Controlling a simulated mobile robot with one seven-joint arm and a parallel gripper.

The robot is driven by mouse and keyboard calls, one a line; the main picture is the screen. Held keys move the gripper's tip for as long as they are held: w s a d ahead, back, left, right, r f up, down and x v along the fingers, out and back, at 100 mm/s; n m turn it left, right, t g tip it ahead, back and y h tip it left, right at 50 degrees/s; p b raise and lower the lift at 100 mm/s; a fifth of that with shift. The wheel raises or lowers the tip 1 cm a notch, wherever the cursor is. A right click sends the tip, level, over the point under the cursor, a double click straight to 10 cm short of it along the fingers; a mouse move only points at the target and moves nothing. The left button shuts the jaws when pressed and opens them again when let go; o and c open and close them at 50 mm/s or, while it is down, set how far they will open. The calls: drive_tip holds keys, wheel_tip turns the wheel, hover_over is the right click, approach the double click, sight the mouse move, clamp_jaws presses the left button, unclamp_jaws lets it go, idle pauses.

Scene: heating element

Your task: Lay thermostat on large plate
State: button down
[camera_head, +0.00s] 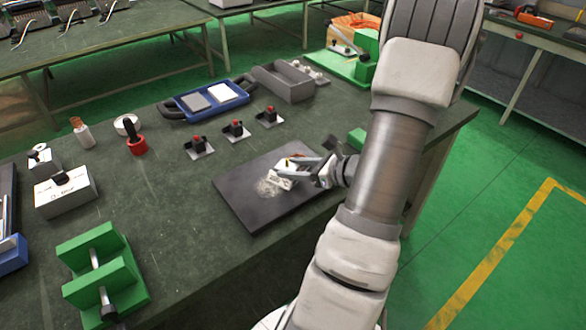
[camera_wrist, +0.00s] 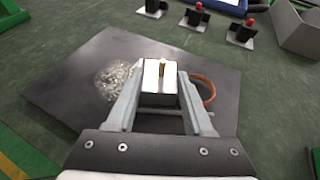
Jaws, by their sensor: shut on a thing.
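The large plate (camera_head: 243,207) is a dark flat slab lying on the green workbench, and it fills much of the wrist view (camera_wrist: 72,85). My gripper (camera_head: 291,173) is over the plate, its fingers around a small pale block with a brass pin on top, which I take as the thermostat (camera_wrist: 152,80). In the wrist view the block sits between the two fingertips of my gripper (camera_wrist: 160,92). An orange loop (camera_wrist: 208,88) shows beside the right finger. Whether the block touches the plate I cannot tell.
A pale tangled patch (camera_head: 268,188) lies on the plate left of my gripper. Several red-knobbed units (camera_head: 236,130) stand behind the plate, with a blue tray (camera_head: 208,100) and grey bin (camera_head: 283,82) beyond. A green fixture (camera_head: 104,270) stands front left.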

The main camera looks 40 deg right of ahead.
drive_tip(key=shift+f, duration=0.2)
drive_tip(key=shift+c, duration=1.4)
unclamp_jaws()
drive_tip(key=shift+r, duration=0.1)
drive_tip(key=shift+r, duration=0.3)
drive_tip(key=p+v, duration=0.1)
drive_tip(key=v, duration=1.1)
drive_tip(key=shift+f, duration=0.1)
